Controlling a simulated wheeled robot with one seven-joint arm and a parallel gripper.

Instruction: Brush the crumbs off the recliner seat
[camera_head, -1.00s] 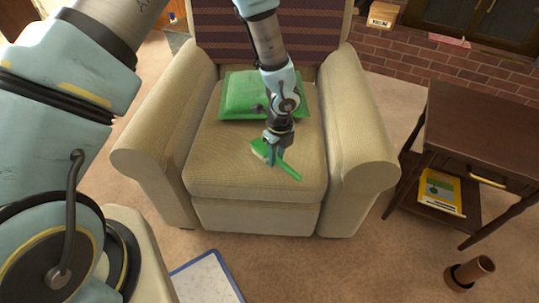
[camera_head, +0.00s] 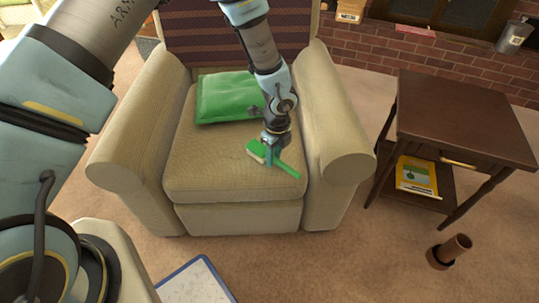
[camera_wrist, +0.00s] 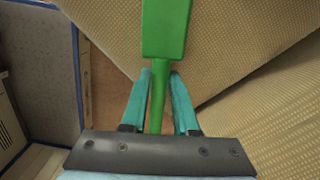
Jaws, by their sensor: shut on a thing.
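The beige recliner (camera_head: 128,140) stands in the middle of the head view, with its seat (camera_head: 200,165) facing me. My gripper (camera_head: 270,160) is over the right front part of the seat, shut on a green brush (camera_head: 289,170). The brush's pale bristles show at its left end, close to the seat; I cannot tell whether they touch. In the wrist view the green brush (camera_wrist: 166,28) runs up from between my teal fingers (camera_wrist: 158,95). No crumbs can be made out on the seat.
A green cushion (camera_head: 225,98) lies at the back of the seat. The right armrest (camera_head: 345,150) is close to my gripper. A dark side table (camera_head: 455,115) with a yellow book (camera_head: 416,176) stands right. A brown cylinder (camera_head: 452,248) and a blue-edged board (camera_head: 195,283) are on the floor.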

